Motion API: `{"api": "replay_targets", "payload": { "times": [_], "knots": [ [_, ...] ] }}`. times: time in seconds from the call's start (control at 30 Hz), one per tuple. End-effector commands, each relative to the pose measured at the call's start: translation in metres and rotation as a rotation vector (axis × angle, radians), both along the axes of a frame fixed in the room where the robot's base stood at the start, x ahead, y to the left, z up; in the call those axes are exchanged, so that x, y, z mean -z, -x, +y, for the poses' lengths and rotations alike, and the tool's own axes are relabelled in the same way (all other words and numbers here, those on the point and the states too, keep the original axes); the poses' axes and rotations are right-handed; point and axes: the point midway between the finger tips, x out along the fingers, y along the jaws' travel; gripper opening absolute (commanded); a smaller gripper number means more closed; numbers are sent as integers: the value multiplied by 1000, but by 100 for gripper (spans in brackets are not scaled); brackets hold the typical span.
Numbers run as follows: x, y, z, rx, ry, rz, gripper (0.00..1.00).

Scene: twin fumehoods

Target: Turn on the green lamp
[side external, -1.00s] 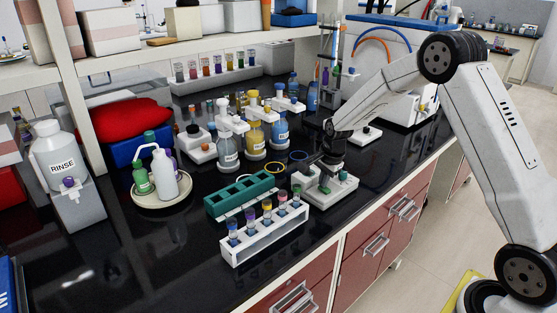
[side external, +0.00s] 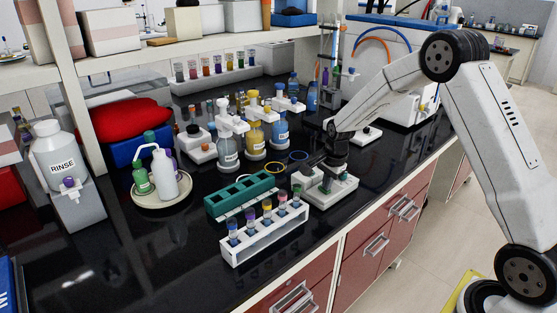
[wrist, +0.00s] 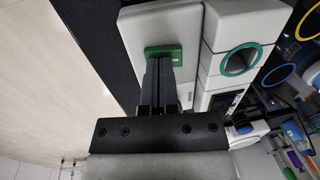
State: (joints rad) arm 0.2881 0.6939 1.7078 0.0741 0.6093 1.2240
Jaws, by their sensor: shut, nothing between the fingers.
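A white device (side external: 323,200) with green parts stands near the bench's front edge, right of the test tube rack. In the wrist view, its white top (wrist: 150,25) carries a green rectangular switch-like piece (wrist: 151,52). A dark opening with a green ring (wrist: 223,64) sits on the white block beside it. My gripper (side external: 339,172) is over the device, pointing down. In the wrist view, my gripper (wrist: 160,62) is shut and empty, its fingertips at the green piece and covering part of it. I cannot tell whether they touch it. No green glow shows.
A white rack (side external: 265,238) of several capped tubes and a green rack (side external: 228,205) stand close on the left. Pump bottles (side external: 256,135) are behind. Another white device (side external: 367,134) is to the right. The black bench (side external: 150,250) is clear at front left.

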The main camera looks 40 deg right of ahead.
Motion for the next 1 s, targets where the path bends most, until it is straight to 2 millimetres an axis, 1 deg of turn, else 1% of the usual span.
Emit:
{"api": "replay_targets", "payload": {
  "times": [0.43,0.57,0.77,1.0],
  "knots": [
    [-2,0,0,0,1,-4,0],
    [-6,1,0,0,2,-5,0],
    [-21,3,0,0,2,-6,0],
    [-52,10,-1,0,2,-6,0]
  ]
}}
